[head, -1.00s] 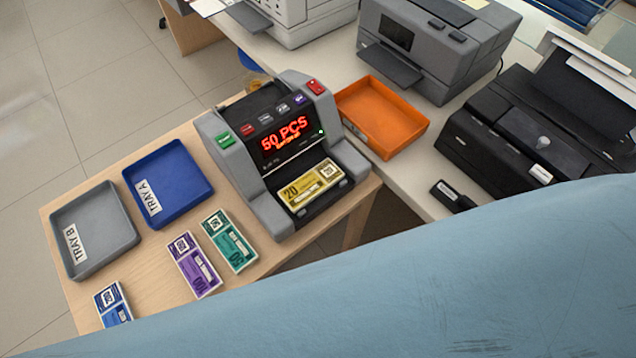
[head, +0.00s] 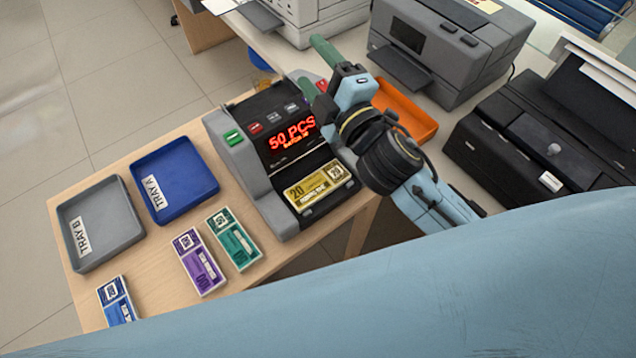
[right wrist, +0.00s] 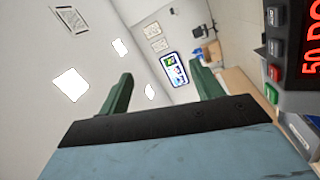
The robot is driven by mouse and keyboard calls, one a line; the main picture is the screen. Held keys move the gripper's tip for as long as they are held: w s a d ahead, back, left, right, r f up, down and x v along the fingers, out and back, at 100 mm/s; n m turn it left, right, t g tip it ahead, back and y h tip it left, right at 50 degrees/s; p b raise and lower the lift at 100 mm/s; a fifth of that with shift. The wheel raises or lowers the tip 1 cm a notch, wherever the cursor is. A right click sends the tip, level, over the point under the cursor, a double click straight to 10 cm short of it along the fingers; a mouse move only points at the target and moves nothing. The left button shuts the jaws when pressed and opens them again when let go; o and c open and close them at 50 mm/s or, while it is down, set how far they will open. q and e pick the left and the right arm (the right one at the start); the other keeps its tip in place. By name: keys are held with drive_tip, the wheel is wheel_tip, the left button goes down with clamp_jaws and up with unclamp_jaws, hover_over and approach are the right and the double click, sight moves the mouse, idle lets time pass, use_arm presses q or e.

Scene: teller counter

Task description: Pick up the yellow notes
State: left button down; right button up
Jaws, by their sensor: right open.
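The yellow notes (head: 318,186) lie as a banded stack, marked 20, in the front slot of the grey counting machine (head: 226,159). The machine's red display reads 50 PCS. My right gripper (head: 316,68) is above the machine's right side, up and to the right of the notes, with its green fingers apart and empty. In the right wrist view its two fingers (right wrist: 160,90) point across the room, with the machine's display at the right edge. The yellow notes do not show there. My left gripper is not in view.
Purple notes (head: 199,262), green notes (head: 234,239) and blue notes (head: 116,300) lie on the wooden table (head: 155,280). A blue tray A (head: 185,175) and grey tray B (head: 103,215) stand to the left. An orange tray (head: 418,120) and printers (head: 440,45) are on the counter.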

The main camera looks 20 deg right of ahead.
drive_tip(key=a+r+n+g+y, duration=0.2)
drive_tip(key=a+r+n+y, duration=0.3)
drive_tip(key=a+n+y, duration=0.6)
drive_tip(key=s+n+g+y, duration=0.2)
drive_tip(key=n+g, duration=0.3)
drive_tip(key=n, duration=0.4)
drive_tip(key=n+g+h, duration=1.3)
drive_tip(key=n+h, duration=0.1)
drive_tip(key=n, duration=0.6)
approach(320, 183)
drive_tip(key=shift+w+x, duration=0.25)
drive_tip(key=shift+x, duration=0.7)
drive_tip(key=shift+p+x, duration=0.3)
drive_tip(key=shift+x, duration=2.9)
drive_tip(key=shift+s, duration=0.15)
drive_tip(key=shift+c, duration=0.2)
